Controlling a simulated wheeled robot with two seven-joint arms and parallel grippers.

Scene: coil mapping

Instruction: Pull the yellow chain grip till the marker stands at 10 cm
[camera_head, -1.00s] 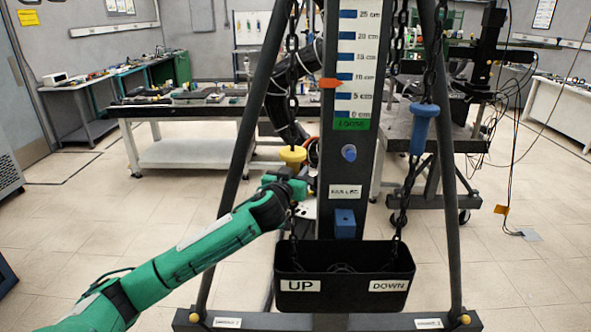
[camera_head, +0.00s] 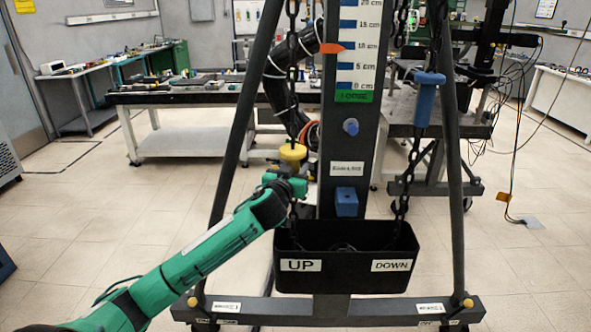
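The yellow chain grip (camera_head: 293,153) hangs on the left chain. Its wide top shows; its lower part is hidden by my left gripper. My green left gripper (camera_head: 287,184) comes in from the lower left and is shut around that lower part. The orange marker (camera_head: 333,47) stands on the left side of the upright scale (camera_head: 347,56), level with the 10 cm label as near as I can tell. My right gripper is not in view.
A blue chain grip (camera_head: 425,98) hangs on the right chain. A black bin (camera_head: 346,275) labelled UP and DOWN sits below the chains, between the stand's dark slanted legs (camera_head: 232,150).

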